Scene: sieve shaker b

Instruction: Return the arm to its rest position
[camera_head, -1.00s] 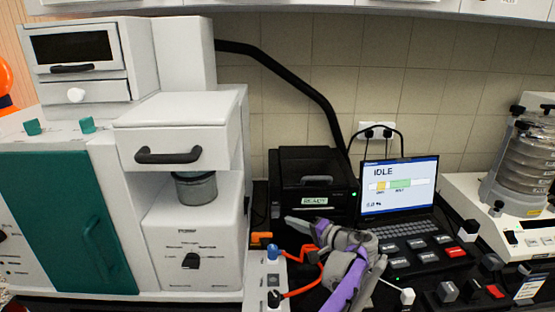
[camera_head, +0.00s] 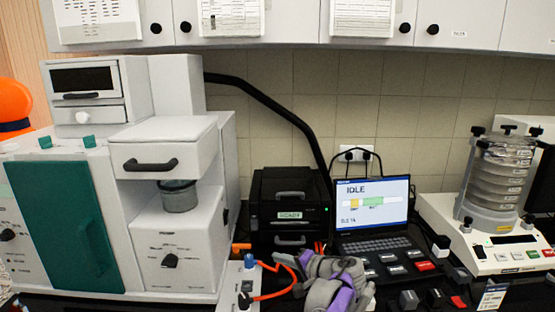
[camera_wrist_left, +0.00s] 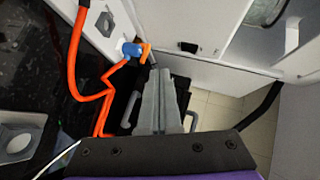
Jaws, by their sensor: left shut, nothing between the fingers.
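My left gripper (camera_head: 315,268) shows low in the middle of the head view, in front of the black printer-like box and left of the laptop. In the left wrist view its two grey fingers (camera_wrist_left: 158,98) lie together, shut, with nothing between them. The fingers point toward the foot of the white machine. The left arm, grey and purple, is cut off by the lower edge of the head view. My right gripper is in neither view.
A laptop (camera_head: 371,207) reads IDLE. A black box (camera_head: 289,210) reads READY. Orange tubing (camera_head: 272,296) with a blue fitting (camera_head: 249,261) runs close by the gripper. A white machine (camera_head: 170,240) stands left, a sieve stack (camera_head: 497,180) right. Wall cabinets (camera_head: 290,25) hang above.

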